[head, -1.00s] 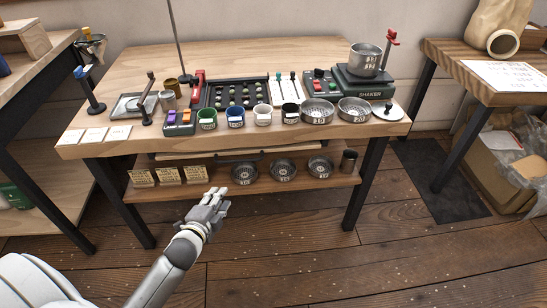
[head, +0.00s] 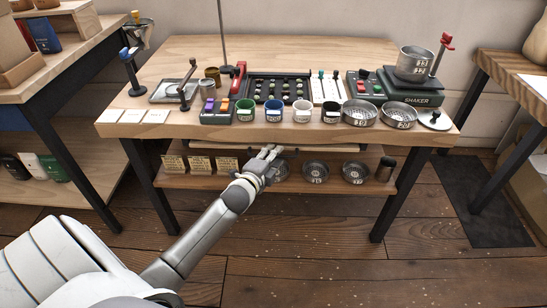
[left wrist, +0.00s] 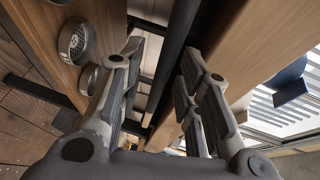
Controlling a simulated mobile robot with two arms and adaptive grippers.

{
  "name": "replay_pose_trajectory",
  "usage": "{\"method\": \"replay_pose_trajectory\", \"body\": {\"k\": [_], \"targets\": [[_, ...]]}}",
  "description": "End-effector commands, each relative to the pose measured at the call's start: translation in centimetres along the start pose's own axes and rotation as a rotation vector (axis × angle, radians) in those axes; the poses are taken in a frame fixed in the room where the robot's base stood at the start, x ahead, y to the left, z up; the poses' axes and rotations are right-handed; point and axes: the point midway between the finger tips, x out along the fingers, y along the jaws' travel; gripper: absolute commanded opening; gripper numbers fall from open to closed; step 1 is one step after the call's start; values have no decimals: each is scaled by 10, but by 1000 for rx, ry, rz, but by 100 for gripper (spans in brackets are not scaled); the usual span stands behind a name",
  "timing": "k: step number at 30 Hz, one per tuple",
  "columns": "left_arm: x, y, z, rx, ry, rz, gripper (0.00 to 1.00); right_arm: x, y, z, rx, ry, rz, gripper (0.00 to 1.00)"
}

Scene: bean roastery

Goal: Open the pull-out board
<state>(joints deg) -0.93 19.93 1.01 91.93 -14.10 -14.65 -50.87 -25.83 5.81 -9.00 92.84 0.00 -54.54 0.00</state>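The pull-out board (head: 330,149) is a pale wooden slab under the front edge of the table top, with a dark bar along its front. My left gripper (head: 268,153) is in front of the board, over part of it and its bar. In the left wrist view, my left gripper's fingers (left wrist: 160,65) are spread apart. A dark bar (left wrist: 176,62) runs through the view between the fingers; I cannot tell whether they touch it. My right gripper is not in view.
The table top (head: 300,45) carries cups, sieves, a control panel and a shaker (head: 412,85). The lower shelf (head: 215,180) holds cards, several sieves and a dark cup (head: 385,168). A side table (head: 75,60) stands at left. The floor in front is clear.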

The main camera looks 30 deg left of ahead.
Motion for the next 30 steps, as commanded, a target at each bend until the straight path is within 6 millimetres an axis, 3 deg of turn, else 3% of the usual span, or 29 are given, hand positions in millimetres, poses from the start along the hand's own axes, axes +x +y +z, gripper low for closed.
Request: {"method": "replay_pose_trajectory", "body": {"k": [11,19,30], "targets": [[6,0,0,-1,0,0,32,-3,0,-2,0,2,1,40],[6,1,0,-2,0,2,0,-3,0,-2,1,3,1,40],[5,5,0,-7,-1,10,0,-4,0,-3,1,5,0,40]]}}
